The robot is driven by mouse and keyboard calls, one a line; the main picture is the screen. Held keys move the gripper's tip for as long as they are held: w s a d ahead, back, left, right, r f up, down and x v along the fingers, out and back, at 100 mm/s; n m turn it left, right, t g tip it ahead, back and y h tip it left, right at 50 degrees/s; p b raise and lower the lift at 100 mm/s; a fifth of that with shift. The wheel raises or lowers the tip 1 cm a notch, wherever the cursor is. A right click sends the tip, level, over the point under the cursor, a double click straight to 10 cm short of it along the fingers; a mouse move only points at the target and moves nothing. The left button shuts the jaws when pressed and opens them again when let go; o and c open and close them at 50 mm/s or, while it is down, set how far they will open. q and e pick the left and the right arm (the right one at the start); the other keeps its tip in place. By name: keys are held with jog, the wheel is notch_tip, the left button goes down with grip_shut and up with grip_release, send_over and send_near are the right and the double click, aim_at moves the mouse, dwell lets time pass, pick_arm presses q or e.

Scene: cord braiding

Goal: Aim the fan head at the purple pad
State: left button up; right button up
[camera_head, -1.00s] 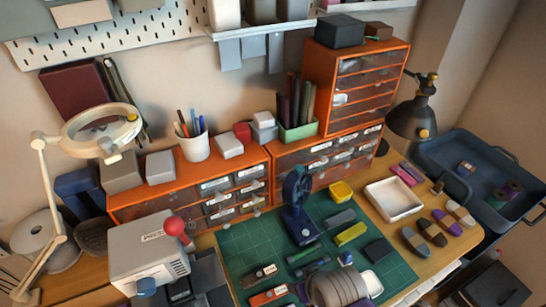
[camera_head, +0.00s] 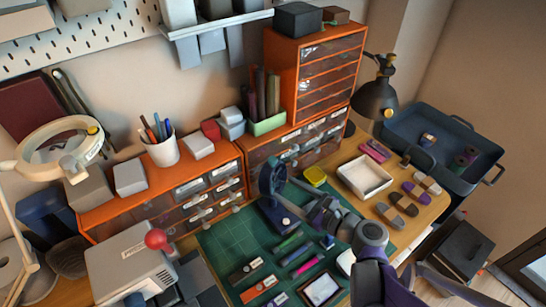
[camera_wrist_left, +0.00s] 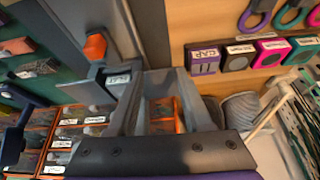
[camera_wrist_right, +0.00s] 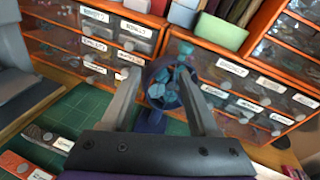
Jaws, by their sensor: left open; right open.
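The dark blue fan (camera_head: 272,182) stands upright on its base (camera_head: 276,216) at the back of the green mat. In the right wrist view, the fan head (camera_wrist_right: 165,86) shows between the two fingers of my right gripper (camera_wrist_right: 163,95). These fingers are apart; I cannot tell whether they touch the fan. In the head view, my right gripper (camera_head: 304,204) is just right of the fan. My left gripper (camera_wrist_left: 160,105) is open in its wrist view and hidden in the head view. Several small purple items show, but I cannot tell which one is the purple pad.
Orange drawer units (camera_head: 165,205) stand behind the green mat (camera_head: 232,240). Several bars and tools lie on the mat's front part. A grey machine (camera_head: 130,268) stands at the left.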

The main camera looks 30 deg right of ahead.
aim_at(276, 161)
jog(key=w+m, duration=0.1)
jog(key=w, duration=0.2)
jog(key=w+r+m+t, duration=0.1)
jog(key=w, duration=0.3)
jog(key=w+d+r+m+h, duration=0.1)
jog(key=w, duration=0.2)
jog(key=shift+w+r+t, duration=0.15)
jog(key=shift+w+t, duration=0.05)
jog(key=shift+t, duration=0.1)
grip_shut()
